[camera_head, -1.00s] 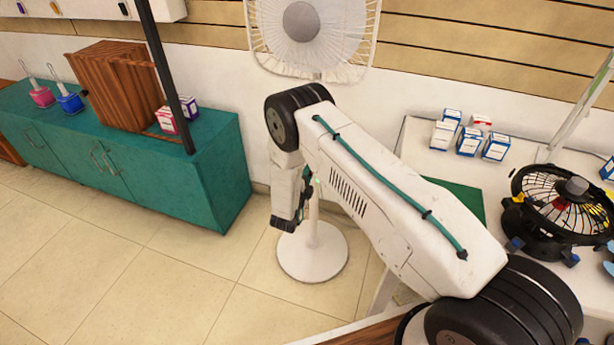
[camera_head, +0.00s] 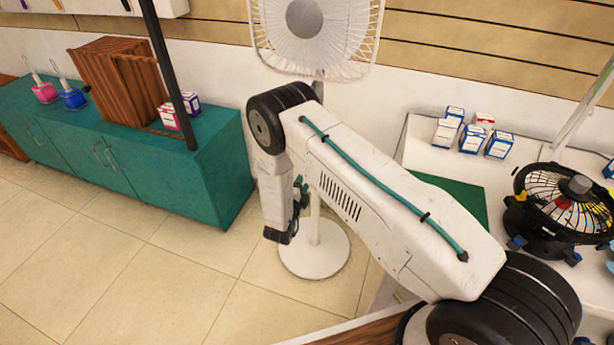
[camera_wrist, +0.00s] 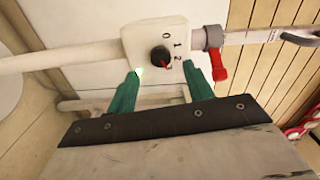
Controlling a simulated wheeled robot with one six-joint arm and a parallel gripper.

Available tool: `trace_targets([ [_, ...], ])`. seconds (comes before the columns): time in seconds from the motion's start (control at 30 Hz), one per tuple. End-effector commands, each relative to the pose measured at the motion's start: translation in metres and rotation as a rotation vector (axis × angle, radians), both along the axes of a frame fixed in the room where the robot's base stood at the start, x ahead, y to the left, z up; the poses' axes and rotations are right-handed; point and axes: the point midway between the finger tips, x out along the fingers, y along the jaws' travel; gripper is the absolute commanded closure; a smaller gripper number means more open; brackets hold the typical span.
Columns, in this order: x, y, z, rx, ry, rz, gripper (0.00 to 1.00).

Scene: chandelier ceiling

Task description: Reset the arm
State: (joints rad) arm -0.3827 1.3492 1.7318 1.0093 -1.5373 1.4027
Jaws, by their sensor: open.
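My arm crosses the head view from the lower right to the middle, bent downward at its far end. My gripper (camera_head: 283,237) hangs in front of the white standing fan (camera_head: 306,22); its jaws are mostly hidden there by my arm. In the wrist view, the two green fingers of my gripper (camera_wrist: 164,92) stand apart with nothing between them. Beyond them is a white control box on a pole, with a black knob (camera_wrist: 160,56) and the marks 0, 1, 2, 3. I cannot tell whether the fingertips touch the box.
A teal cabinet (camera_head: 180,178) on the left bears a wooden crate (camera_head: 112,85) and small boxes. A white table (camera_head: 425,162) on the right holds several small boxes and a black fan (camera_head: 556,212). A red clamp handle (camera_wrist: 217,67) is beside the control box. Tiled floor at left is clear.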

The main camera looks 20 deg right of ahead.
Motion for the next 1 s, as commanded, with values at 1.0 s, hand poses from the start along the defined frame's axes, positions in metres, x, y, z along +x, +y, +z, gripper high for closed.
trace_targets([
  [1.0,-0.031,0.027,-0.071,-0.033,0.435,0.123,0.48],
])
